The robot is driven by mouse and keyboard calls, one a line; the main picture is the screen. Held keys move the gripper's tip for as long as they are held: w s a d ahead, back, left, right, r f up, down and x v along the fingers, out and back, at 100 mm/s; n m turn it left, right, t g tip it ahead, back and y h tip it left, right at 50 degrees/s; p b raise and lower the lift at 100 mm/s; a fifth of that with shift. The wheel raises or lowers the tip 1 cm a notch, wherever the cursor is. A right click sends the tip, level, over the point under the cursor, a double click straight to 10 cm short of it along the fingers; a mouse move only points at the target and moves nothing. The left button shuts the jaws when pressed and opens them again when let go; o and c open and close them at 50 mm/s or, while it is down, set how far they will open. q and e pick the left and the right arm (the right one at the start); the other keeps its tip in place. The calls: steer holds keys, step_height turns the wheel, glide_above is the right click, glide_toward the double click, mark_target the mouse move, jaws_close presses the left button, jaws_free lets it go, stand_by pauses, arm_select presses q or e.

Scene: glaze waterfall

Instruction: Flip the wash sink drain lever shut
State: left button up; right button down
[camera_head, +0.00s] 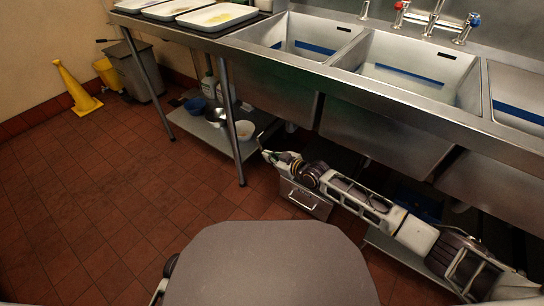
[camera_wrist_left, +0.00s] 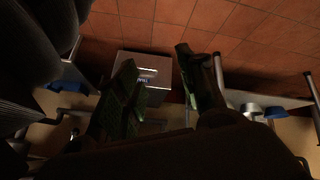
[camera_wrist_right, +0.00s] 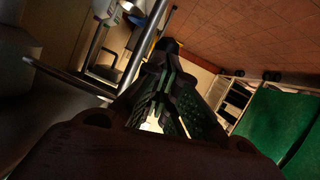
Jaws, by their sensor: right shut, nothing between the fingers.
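The three-bay steel sink stands along the back, with a left basin (camera_head: 300,45), a middle basin (camera_head: 395,80) and a right basin (camera_head: 518,105) partly cut off. I cannot tell which is the wash sink. No drain lever can be made out clearly; the space below the basins is dark and partly behind my right arm. My right gripper (camera_head: 268,154) is low under the front of the left basin. In the right wrist view its fingers (camera_wrist_right: 168,62) are together and empty. My left gripper (camera_wrist_left: 157,62) shows in the left wrist view with fingers apart and nothing between them.
A metal box (camera_head: 305,197) with a handle stands on the floor beneath my right arm. A lower shelf (camera_head: 205,128) holds bowls and bottles beside table legs. Trays (camera_head: 217,17) lie on the counter. A grey bin (camera_head: 138,72) and yellow cone (camera_head: 78,90) stand left.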

steer(key=shift+w+a+f+b, duration=0.5)
steer(key=shift+w+a+f, duration=0.1)
steer(key=shift+a+f, duration=0.2)
arm_select(q)
steer(key=f, duration=0.2)
steer(key=shift+s+d+f, duration=0.15)
steer(key=shift+s+f, duration=0.1)
steer(key=shift+f, duration=0.1)
arm_select(e)
steer(key=shift+w+a+f, duration=0.1)
steer(key=shift+a, duration=0.1)
arm_select(q)
steer(key=shift+w+r, duration=0.15)
steer(key=shift+w, duration=0.05)
steer(key=shift+w+r+t, duration=0.25)
steer(key=shift+w+t, duration=0.05)
steer(key=shift+w, duration=0.05)
